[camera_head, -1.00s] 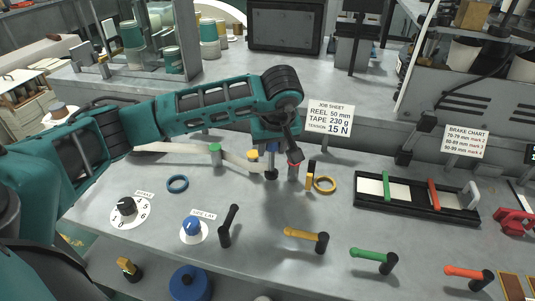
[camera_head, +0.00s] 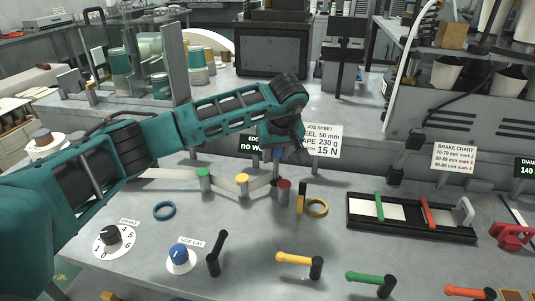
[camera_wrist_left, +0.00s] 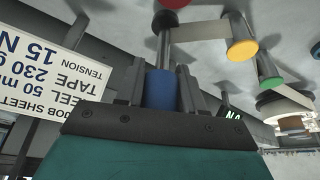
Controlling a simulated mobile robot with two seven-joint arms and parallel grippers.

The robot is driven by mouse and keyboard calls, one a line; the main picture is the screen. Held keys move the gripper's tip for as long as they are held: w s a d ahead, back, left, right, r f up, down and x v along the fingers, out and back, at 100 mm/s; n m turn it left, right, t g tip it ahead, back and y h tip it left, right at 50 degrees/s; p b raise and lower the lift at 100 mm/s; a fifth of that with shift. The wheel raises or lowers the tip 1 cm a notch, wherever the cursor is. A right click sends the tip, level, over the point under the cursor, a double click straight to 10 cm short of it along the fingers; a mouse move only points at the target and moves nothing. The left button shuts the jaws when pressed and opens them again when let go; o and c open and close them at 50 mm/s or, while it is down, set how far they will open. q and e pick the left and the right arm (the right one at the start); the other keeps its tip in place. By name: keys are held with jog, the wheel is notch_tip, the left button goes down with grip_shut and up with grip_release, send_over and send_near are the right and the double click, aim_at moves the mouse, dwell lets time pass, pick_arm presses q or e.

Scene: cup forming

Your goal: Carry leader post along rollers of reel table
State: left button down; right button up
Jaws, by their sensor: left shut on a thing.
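My left gripper (camera_head: 277,154) is shut on the blue-topped leader post (camera_wrist_left: 161,89), which stands upright between the fingers in the left wrist view. White tape (camera_wrist_left: 198,33) runs from the post's metal shaft to the yellow roller (camera_wrist_left: 242,47) and on to the green roller (camera_wrist_left: 268,72). In the head view, the green roller (camera_head: 203,180) and yellow roller (camera_head: 242,184) stand left of the post, and the red roller (camera_head: 284,190) is close on its right. I cannot tell whether post and red roller touch. My right gripper is not in view.
A yellow ring (camera_head: 317,208) and a small yellow-black post (camera_head: 300,198) lie right of the red roller. A blue ring (camera_head: 164,211), knobs and coloured levers occupy the front. The job sheet (camera_head: 321,141) stands behind the gripper. A black tray (camera_head: 411,218) is at right.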

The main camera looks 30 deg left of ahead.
pick_arm(q)
jog(key=shift+w+d, duration=1.6)
jog(key=shift+d, duration=3.7)
jog(key=s, duration=0.2)
jog(key=s+d+p, duration=0.1)
jog(key=s, duration=0.2)
jog(key=shift+d, duration=0.2)
jog(key=shift+f+b, duration=0.75)
jog(key=shift+f, duration=0.15)
jog(key=c, duration=0.6)
grip_release()
jog(key=shift+o, duration=0.2)
jog(key=shift+f, duration=0.1)
